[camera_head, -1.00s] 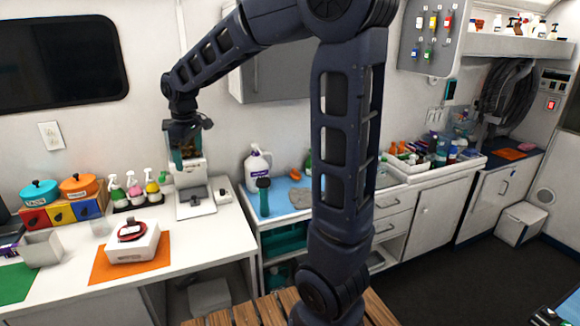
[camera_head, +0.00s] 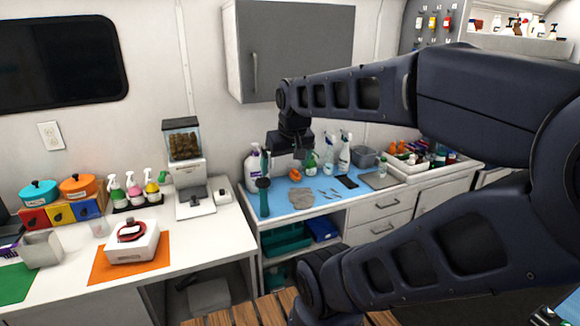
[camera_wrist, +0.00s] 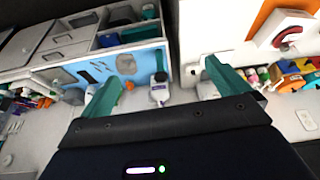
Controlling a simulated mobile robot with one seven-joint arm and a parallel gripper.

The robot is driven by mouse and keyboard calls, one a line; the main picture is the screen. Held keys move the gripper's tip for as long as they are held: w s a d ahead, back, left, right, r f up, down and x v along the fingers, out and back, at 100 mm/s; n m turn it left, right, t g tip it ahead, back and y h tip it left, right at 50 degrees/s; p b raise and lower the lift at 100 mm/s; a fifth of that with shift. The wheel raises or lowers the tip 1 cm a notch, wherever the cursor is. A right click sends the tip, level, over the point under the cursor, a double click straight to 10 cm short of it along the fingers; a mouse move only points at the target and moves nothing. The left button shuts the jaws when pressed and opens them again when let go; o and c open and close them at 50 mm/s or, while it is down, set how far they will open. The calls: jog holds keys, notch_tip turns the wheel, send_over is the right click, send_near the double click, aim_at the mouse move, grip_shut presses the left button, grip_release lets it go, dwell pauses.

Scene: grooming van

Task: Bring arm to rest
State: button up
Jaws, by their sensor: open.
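My gripper (camera_head: 283,157) hangs at the end of my raised arm, in front of the wall and above the blue-topped counter (camera_head: 338,203). In the wrist view my gripper (camera_wrist: 160,82) shows two teal fingers spread wide apart with nothing between them. My arm folds across the right half of the head view and hides part of the counter and cabinets behind it. The white jug (camera_head: 252,170) stands behind and to the left of the gripper.
A kibble dispenser (camera_head: 188,170) stands on the white counter left of the gripper. Spray bottles (camera_head: 345,152) and a white tray of bottles (camera_head: 405,178) stand to the right. A grey wall cabinet (camera_head: 300,50) is above. A wooden slatted surface (camera_head: 240,314) lies below.

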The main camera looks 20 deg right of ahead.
jog(key=shift+s+d+f+m, duration=0.3)
jog(key=shift+s+d, duration=0.05)
jog(key=shift+s, duration=0.3)
